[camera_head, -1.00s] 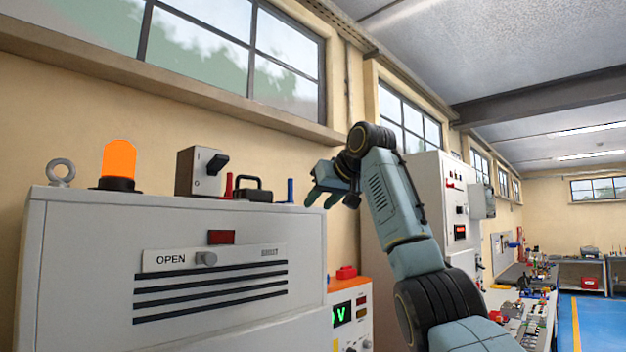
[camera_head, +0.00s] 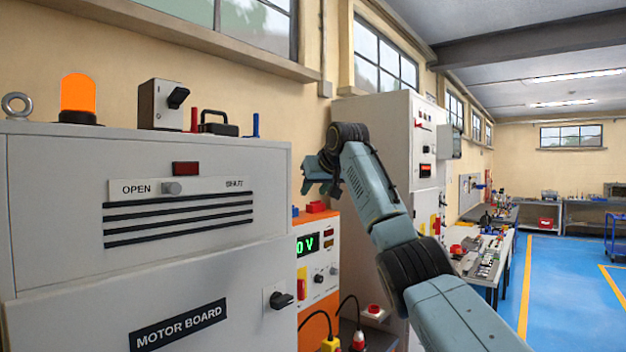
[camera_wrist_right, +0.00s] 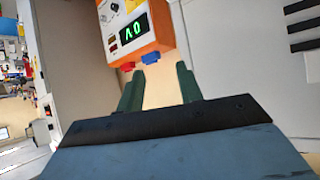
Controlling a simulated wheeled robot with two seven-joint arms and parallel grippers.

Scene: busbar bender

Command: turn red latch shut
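A small red block (camera_head: 186,168) sits on the grey cabinet front above a plate (camera_head: 205,188) marked OPEN at its left end; the lettering at its right end is blurred. A grey knob (camera_head: 172,188) sits near OPEN. I cannot tell for sure whether the red block is the latch. My right gripper (camera_head: 307,177) is beyond the cabinet's right edge, in front of the wall and above the orange-topped unit. In the right wrist view its two fingers (camera_wrist_right: 160,86) are apart with nothing between them. My left gripper is not in view.
The orange-topped unit (camera_head: 304,222) with a green display and red and blue parts on top stands right of the cabinet. An orange lamp (camera_head: 79,94) and a switch box (camera_head: 158,104) stand on the cabinet. A dark rotary switch (camera_head: 281,300) is on its lower front.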

